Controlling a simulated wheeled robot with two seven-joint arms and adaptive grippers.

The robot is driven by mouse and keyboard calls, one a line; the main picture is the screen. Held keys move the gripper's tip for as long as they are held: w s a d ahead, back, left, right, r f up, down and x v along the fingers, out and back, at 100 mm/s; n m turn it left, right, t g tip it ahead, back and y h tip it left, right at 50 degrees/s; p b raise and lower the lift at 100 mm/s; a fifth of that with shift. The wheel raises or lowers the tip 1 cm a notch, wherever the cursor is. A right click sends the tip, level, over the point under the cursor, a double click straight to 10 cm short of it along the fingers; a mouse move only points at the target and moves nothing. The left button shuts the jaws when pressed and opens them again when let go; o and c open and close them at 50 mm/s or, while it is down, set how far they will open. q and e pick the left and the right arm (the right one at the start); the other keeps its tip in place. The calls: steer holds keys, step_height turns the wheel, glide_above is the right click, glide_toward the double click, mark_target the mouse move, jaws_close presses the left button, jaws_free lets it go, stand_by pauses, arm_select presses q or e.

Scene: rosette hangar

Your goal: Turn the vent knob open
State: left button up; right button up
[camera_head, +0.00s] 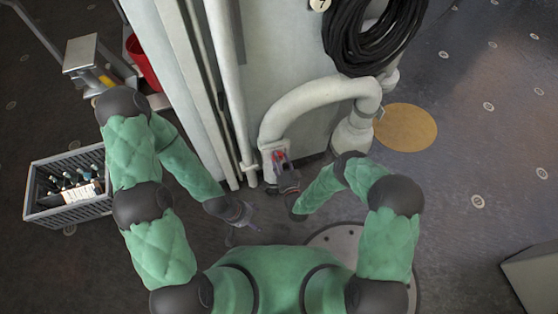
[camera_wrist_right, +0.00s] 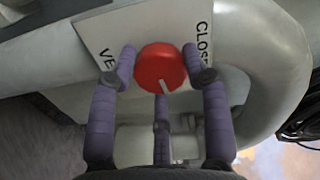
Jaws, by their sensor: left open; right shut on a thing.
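The red vent knob (camera_wrist_right: 161,68) is in the right wrist view, on a pale plate (camera_wrist_right: 100,38) with the letters "VE" at its left and "CLOSE" at its upper right. A light pointer mark on the knob points down and slightly right. My right gripper (camera_wrist_right: 161,75) has its purple fingers around the knob, shut on it. In the head view the knob (camera_head: 279,155) shows as a small red spot, partly hidden by my right gripper (camera_head: 281,163). My left gripper (camera_head: 245,222) is open and empty, low and left of the knob.
A thick pale pipe (camera_head: 309,98) arches over the knob's place beside a grey cabinet (camera_head: 278,55). A black hose coil (camera_head: 362,40) hangs above. A grey crate (camera_head: 40,212) with bottles and a red bucket (camera_head: 142,65) stand at left. The floor at right is mostly clear.

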steer(key=shift+w+d+r+m, duration=0.25)
steer(key=shift+w+m, duration=0.1)
steer(key=shift+m, duration=0.35)
steer(key=shift+d+m, duration=0.1)
steer(key=shift+m, duration=0.2)
steer(key=o, duration=1.2)
steer(key=shift+c, duration=0.2)
steer(key=shift+s+f, duration=0.25)
steer(key=shift+s, duration=0.45)
steer(key=v, duration=1.1)
steer(key=shift+w, duration=0.15)
